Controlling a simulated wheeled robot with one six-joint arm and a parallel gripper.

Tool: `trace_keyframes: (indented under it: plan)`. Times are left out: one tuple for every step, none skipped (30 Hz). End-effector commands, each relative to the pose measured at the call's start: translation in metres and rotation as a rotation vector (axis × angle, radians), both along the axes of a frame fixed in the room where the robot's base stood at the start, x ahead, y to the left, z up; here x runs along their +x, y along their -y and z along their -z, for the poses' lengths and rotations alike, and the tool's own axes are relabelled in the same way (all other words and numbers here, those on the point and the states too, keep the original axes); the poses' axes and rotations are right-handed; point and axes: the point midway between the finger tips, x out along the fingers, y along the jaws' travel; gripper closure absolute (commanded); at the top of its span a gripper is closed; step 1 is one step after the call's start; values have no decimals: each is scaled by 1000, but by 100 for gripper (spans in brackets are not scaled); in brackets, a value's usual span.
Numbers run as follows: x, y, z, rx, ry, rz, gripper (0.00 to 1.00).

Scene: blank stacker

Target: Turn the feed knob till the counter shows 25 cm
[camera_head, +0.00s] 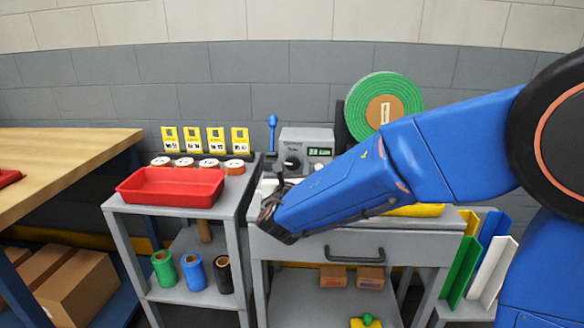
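The feed unit (307,138) is a grey box at the back of the grey bench. Its small display (319,152) shows green digits that look like 23, too small to read surely. A dark round knob (292,163) sits on the unit's front, left of the display. My gripper (268,208) is at the bench's left front edge, below and left of the knob in the picture, seemingly apart from it. Its fingers are dark and partly hidden by my blue arm, so I cannot tell if they are open or shut.
A blue-handled lever (272,132) stands left of the unit, and a green roll (384,108) stands to the right. A red tray (171,187) and several tape rolls (184,162) are on the left cart. My arm covers much of the bench top.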

Motion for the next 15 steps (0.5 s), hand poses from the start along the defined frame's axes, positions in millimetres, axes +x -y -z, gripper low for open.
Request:
trace_keyframes:
  plan:
    - [0, 0, 0, 0, 0, 0, 59]
    - [0, 0, 0, 0, 0, 0, 66]
    - [0, 0, 0, 0, 0, 0, 76]
    - [0, 0, 0, 0, 0, 0, 83]
    - [0, 0, 0, 0, 0, 0, 86]
    - [0, 0, 0, 0, 0, 0, 86]
    - [0, 0, 0, 0, 0, 0, 86]
    - [0, 0, 0, 2, 0, 0, 86]
    - [0, 0, 0, 7, 0, 0, 86]
    - [0, 0, 0, 15, 1, 0, 86]
    - [0, 0, 0, 27, 1, 0, 86]
    - [0, 0, 0, 46, 2, 0, 86]
    - [0, 0, 0, 66, 2, 0, 86]
    - [0, 0, 0, 89, 3, 0, 86]
    - [0, 0, 0, 123, 4, 0, 86]
